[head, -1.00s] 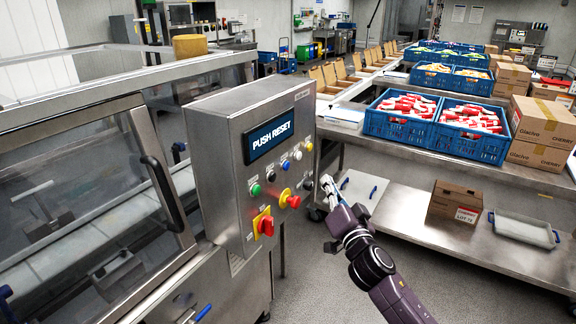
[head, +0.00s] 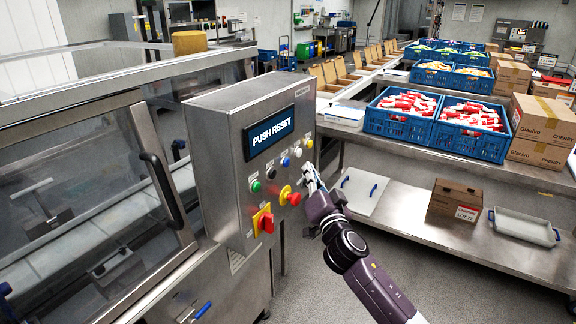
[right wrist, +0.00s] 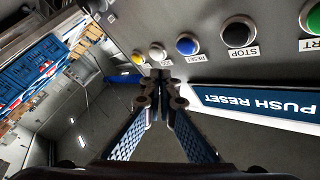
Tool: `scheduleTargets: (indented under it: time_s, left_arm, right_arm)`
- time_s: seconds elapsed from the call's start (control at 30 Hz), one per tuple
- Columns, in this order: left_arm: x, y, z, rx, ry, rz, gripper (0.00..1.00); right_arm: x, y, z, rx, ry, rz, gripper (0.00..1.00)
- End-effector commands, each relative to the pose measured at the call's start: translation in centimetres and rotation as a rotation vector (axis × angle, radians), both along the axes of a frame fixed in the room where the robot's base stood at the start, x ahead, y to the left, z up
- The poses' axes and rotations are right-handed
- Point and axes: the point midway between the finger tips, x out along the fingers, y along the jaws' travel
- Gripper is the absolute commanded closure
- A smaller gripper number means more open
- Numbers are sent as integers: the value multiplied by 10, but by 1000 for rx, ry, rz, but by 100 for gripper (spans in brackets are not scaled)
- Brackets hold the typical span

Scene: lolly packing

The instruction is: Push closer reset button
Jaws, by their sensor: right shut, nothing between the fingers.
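The steel control box (head: 215,135) has a blue display (head: 270,133) reading PUSH RESET. Below the display is a row of round buttons: green, black, blue, white and yellow. The blue button (head: 285,161) shows in the right wrist view (right wrist: 187,45) with a label reading RESET. My right gripper (head: 308,171) is shut and empty, close to the right end of the panel. In the right wrist view its fingertips (right wrist: 162,84) lie below the white button (right wrist: 157,52), left of the blue one. Contact with the panel cannot be told. My left gripper is not in view.
A red knob on a yellow plate (head: 262,220) and a red mushroom button (head: 293,198) stick out below the button row. A steel table (head: 470,168) with blue crates stands to the right. A glazed machine door (head: 90,190) is at the left.

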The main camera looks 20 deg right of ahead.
Motion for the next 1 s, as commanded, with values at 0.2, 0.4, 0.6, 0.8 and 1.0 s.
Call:
scheduleTargets:
  time_s: [0.2, 0.4, 0.6, 0.8, 1.0]
  left_arm:
    - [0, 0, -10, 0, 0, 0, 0]
    - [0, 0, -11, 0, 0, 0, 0]
    - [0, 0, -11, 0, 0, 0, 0]
    - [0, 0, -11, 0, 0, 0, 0]
    - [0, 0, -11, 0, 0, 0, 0]
  right_arm:
    - [19, 14, -1, 2, 0, -1, 100]
    - [25, 19, 0, 0, -1, -1, 100]
    - [25, 20, 0, -1, 0, 0, 100]
    - [25, 20, 0, -1, 0, 0, 100]
    - [25, 20, 0, -1, 0, 0, 100]
